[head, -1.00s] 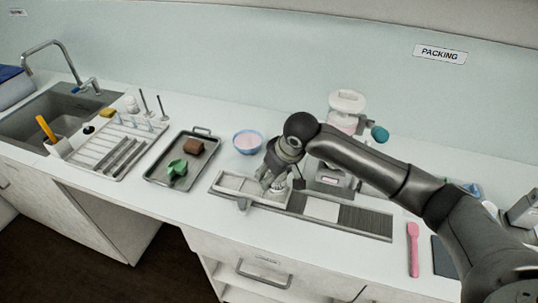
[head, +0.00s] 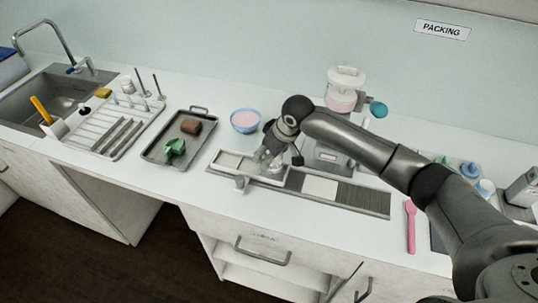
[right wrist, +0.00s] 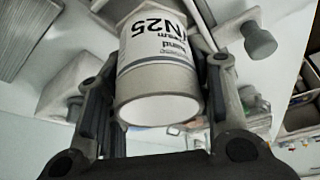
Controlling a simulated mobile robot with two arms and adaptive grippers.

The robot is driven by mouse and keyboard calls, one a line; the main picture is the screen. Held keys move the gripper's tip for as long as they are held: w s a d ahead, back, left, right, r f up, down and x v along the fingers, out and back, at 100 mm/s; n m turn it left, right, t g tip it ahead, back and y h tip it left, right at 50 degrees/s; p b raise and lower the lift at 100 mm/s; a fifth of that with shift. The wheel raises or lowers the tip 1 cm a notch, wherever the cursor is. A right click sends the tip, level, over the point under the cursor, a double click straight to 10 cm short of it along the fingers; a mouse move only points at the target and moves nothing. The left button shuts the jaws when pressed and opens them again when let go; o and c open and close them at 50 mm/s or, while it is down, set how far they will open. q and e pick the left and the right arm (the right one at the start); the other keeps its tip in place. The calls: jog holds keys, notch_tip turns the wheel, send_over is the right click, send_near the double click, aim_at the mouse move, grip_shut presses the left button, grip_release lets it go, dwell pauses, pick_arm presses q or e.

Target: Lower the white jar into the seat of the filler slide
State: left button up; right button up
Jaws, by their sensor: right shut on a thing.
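My right gripper (head: 268,159) is over the left part of the filler slide (head: 345,206), a long grey track on the counter. In the right wrist view, its fingers (right wrist: 158,112) are shut on the white jar (right wrist: 158,60), which has a grey band and a printed label. In the head view, the gripper mostly hides the jar and the seat under it. I cannot tell whether the jar touches the seat. My left gripper is not in view.
The filler machine (head: 340,100) with a teal knob stands behind the slide. A blue bowl (head: 245,121), a grey tray (head: 150,152) and a drying rack (head: 97,145) are to the left. A pink spatula (head: 411,228) lies at the right.

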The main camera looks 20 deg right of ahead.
jog(key=shift+f, duration=0.3)
dwell(0.4)
jog(key=shift+p, duration=0.35)
dwell(0.4)
jog(key=shift+f+p, duration=0.2)
jog(key=shift+p, duration=0.15)
jog(key=shift+f, duration=0.45)
